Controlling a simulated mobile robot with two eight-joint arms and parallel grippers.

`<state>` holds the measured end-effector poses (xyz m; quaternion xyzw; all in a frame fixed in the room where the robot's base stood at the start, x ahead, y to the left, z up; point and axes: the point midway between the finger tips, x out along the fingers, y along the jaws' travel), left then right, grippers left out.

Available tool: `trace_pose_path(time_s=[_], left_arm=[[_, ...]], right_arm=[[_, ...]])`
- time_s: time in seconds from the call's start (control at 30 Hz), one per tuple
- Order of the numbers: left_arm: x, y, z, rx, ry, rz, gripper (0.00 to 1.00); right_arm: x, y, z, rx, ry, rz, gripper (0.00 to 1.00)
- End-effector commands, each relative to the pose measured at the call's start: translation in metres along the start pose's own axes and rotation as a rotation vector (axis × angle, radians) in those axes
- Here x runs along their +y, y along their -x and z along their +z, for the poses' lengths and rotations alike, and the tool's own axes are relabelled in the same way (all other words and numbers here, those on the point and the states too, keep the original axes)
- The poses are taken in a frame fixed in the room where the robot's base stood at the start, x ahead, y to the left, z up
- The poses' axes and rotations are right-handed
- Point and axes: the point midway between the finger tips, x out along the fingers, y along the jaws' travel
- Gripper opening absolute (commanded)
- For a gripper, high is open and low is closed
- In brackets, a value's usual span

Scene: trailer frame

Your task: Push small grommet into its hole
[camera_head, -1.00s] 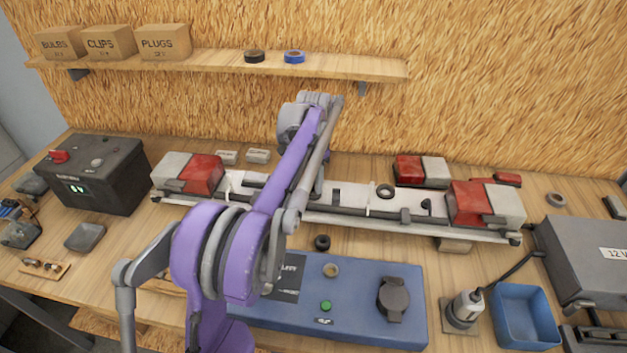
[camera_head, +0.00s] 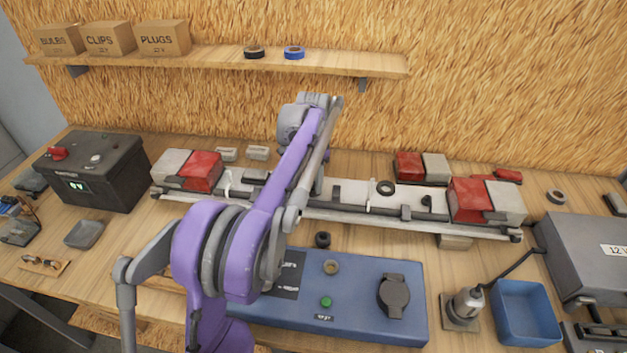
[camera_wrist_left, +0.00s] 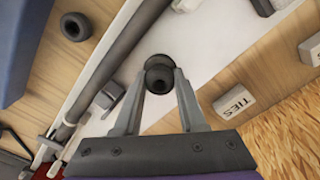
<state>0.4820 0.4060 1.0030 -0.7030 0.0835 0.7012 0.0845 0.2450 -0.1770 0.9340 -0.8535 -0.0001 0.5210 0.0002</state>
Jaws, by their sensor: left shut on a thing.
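My left gripper (camera_wrist_left: 158,82) is shut on a small black grommet (camera_wrist_left: 158,68), seen in the left wrist view. The grommet is round with a narrower waist, and it is over or against the pale bar of the trailer frame (camera_wrist_left: 200,60). Its hole is hidden behind it, so I cannot tell whether the grommet touches or enters the bar. In the head view my purple left arm covers the fingertips and the grommet. The trailer frame's bar (camera_head: 350,198) runs across the bench there. My right gripper is not in view.
A second black grommet (camera_head: 322,240) lies on the bench in front of the bar. A dark ring (camera_head: 385,188) sits on the bar. Red-and-grey lamps (camera_head: 486,202) stand at the bar's ends. A blue test box (camera_head: 360,305) and blue tray (camera_head: 527,312) are nearer.

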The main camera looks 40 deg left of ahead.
Motion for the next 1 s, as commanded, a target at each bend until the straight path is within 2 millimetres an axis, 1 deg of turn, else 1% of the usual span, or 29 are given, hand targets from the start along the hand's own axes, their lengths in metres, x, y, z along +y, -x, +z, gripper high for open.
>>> trace_pose_path(time_s=[0.3,0.33,0.5,0.93,0.97,1.0], left_arm=[[0.0010,-0.0027,0.0009,-0.004,-0.001,0.003,0.11],[0.0011,-0.0028,0.0009,-0.004,-0.001,0.003,0.46],[0.0016,-0.0033,0.0011,-0.005,-0.001,0.005,0.75],[0.0033,-0.0044,0.0008,-0.006,-0.004,0.007,0.75],[0.0033,-0.0045,0.0008,-0.006,-0.004,0.007,0.50],[0.0033,-0.0045,0.0007,-0.006,-0.004,0.007,0.57]], right_arm=[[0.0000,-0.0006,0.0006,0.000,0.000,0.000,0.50],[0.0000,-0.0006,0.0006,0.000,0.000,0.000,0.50],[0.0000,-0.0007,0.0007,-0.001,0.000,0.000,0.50],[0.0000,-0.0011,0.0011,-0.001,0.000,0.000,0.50],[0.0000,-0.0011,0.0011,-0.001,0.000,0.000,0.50],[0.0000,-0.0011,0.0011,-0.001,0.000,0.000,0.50]])
